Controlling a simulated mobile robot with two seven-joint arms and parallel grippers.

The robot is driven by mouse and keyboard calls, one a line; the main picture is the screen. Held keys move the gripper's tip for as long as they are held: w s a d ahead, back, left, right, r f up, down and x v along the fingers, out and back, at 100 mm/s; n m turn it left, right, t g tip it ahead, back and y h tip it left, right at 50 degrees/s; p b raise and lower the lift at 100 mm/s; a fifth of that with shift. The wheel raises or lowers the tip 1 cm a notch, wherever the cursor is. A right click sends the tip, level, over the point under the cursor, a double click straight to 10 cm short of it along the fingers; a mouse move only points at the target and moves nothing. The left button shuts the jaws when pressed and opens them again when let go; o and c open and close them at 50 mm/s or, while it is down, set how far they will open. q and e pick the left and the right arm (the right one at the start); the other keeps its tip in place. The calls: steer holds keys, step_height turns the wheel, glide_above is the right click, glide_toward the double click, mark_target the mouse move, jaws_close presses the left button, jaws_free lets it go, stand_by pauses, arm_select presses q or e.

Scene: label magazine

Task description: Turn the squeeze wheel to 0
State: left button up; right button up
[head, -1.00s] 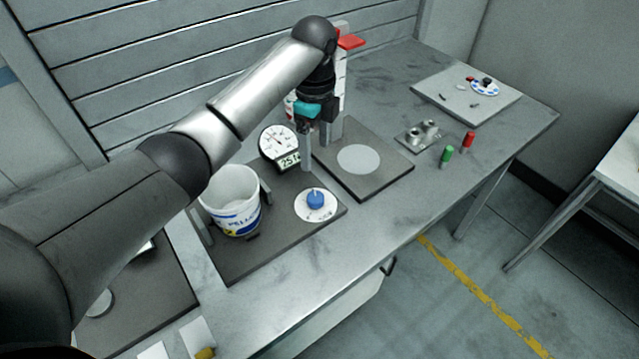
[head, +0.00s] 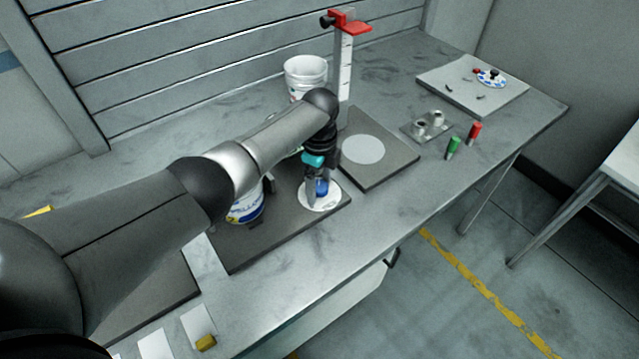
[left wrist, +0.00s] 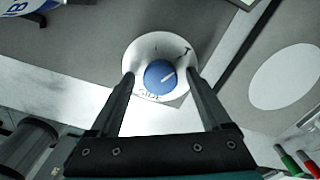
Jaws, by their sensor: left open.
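A blue knob (head: 321,188) stands on a round white dial (head: 333,197) on a dark board. My right gripper is not in view.
A tall post with a red clamp (head: 350,27) and another white bucket (head: 305,75) stand behind. A green cylinder (head: 453,147) and a red cylinder (head: 474,132) are at right.

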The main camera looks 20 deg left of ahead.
arm_select(q)
jaws_close()
stand_by(0.7)
